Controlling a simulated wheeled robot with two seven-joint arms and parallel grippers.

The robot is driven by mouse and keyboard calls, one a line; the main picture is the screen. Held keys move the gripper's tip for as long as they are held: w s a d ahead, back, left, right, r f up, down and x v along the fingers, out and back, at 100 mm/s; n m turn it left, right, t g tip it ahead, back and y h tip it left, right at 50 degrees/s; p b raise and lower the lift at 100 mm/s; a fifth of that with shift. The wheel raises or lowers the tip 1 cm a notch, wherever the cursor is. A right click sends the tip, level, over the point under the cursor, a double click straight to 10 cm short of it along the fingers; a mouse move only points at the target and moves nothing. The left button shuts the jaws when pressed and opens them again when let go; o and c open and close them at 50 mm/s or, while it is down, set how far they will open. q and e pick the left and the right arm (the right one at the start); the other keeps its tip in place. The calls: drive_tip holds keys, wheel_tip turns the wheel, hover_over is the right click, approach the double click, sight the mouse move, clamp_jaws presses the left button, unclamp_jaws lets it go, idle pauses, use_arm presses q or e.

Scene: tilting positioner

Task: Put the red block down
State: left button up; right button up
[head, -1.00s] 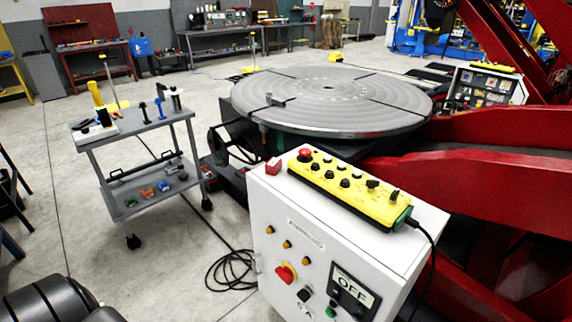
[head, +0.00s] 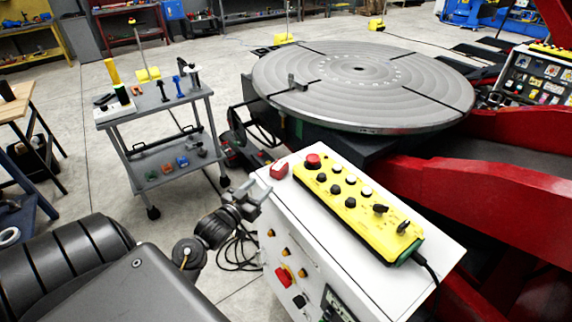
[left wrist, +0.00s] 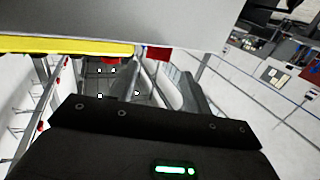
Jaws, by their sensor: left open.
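The red block (head: 279,170) rests on the white cabinet top (head: 300,205), at its far left corner, beside the yellow control box. My left gripper (head: 254,194) is open and empty at the left edge of the cabinet, nearer to me than the block and apart from it. In the left wrist view, a red patch (left wrist: 158,53) that looks like the block shows beyond the fingers, at the edge of a pale surface. My right gripper is not in view.
The yellow control box (head: 357,206) with knobs and a red button fills much of the cabinet top. A large round turntable (head: 360,85) stands behind. A grey cart (head: 160,108) with tools is at the left. Red machine arms are at the right.

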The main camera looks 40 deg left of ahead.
sight(274, 172)
use_arm(q)
drive_tip(key=shift+w+r+p, duration=0.3)
drive_tip(key=shift+w+p, duration=0.05)
drive_tip(key=shift+w, duration=0.2)
drive_tip(key=w, duration=0.3)
drive_tip(key=shift+w+f+p, duration=0.15)
drive_tip(key=shift+w+p, duration=0.15)
drive_tip(key=shift+p, duration=0.1)
drive_tip(key=shift+w+f, duration=0.15)
drive_tip(key=shift+w, duration=0.15)
drive_tip(key=shift+a, duration=0.1)
drive_tip(key=w, duration=0.1)
drive_tip(key=w+p, duration=0.1)
drive_tip(key=w, duration=0.1)
drive_tip(key=w+p, duration=0.1)
drive_tip(key=shift+w+a, duration=0.25)
drive_tip(key=shift+a, duration=0.1)
drive_tip(key=shift+w, duration=0.2)
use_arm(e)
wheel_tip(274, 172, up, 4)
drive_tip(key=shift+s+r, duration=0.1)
